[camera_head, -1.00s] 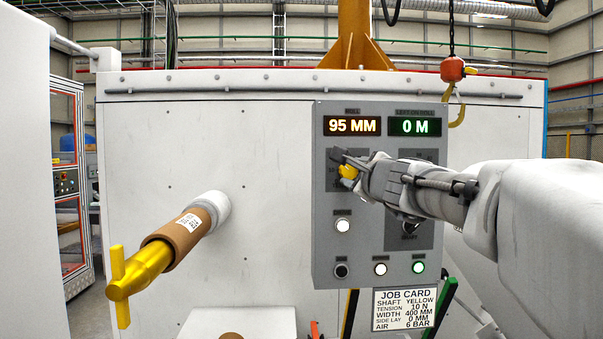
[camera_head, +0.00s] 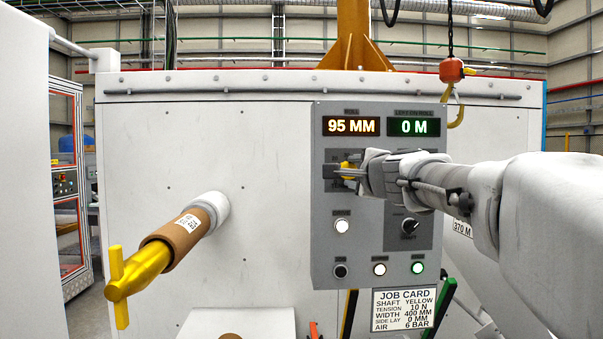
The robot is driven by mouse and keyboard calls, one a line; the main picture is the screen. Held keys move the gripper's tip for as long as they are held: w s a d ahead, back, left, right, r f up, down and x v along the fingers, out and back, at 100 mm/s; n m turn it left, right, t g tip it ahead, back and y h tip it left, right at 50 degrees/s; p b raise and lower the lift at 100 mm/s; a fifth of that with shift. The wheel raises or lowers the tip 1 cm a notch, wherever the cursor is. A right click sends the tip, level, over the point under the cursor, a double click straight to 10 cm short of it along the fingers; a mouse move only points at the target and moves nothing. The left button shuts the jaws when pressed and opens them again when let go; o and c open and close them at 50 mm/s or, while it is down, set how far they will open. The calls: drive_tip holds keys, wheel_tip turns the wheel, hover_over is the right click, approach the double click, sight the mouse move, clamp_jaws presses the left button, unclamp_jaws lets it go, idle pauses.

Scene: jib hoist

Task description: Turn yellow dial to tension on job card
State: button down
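The yellow dial (camera_head: 346,165) is on the upper left of the grey control panel (camera_head: 325,250), mostly hidden by my gripper. My gripper (camera_head: 345,172) is at the dial, with its fingers pointing left across it. I cannot tell whether the fingers are closed on the dial or only around it. The dial's scale and pointer are hidden. The job card (camera_head: 405,310) hangs below the panel and reads shaft yellow, tension 10 N, width 400 mm, side lay 0 mm, air 6 bar.
Panel displays read 95 MM (camera_head: 351,126) and 0 M (camera_head: 414,126). A black knob (camera_head: 409,226) sits below my gripper. A yellow-ended shaft (camera_head: 140,272) with a brown core (camera_head: 188,230) juts out at left.

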drive_tip(key=shift+r+n, duration=0.1)
drive_tip(key=shift+n, duration=1.7)
drive_tip(key=shift+c, duration=1.8)
unclamp_jaws()
drive_tip(key=shift+s, duration=0.1)
